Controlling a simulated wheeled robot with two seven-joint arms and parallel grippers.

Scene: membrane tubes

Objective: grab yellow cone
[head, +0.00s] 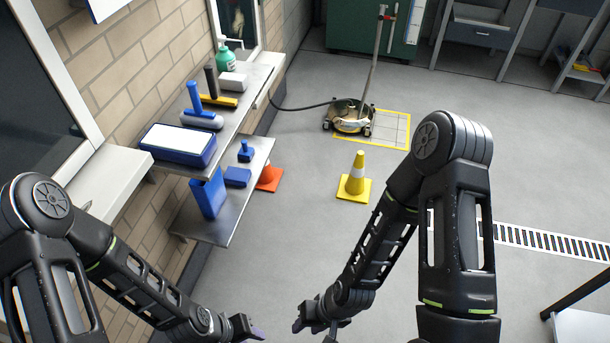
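The yellow cone (356,176) stands upright on the grey floor in the middle of the head view. My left gripper (248,328) is at the bottom edge, left of the right one, also apart from the cone. Both are small and partly cut off or hidden, so their finger gaps do not show clearly. I see nothing held in either.
An orange cone (269,177) stands partly behind the lower wall shelf (252,188). The shelves at left carry blue items and brushes. A wheeled floor cleaner (349,120) with a hose stands behind the yellow cone. A drain grate (545,241) crosses the right floor. Floor around the yellow cone is clear.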

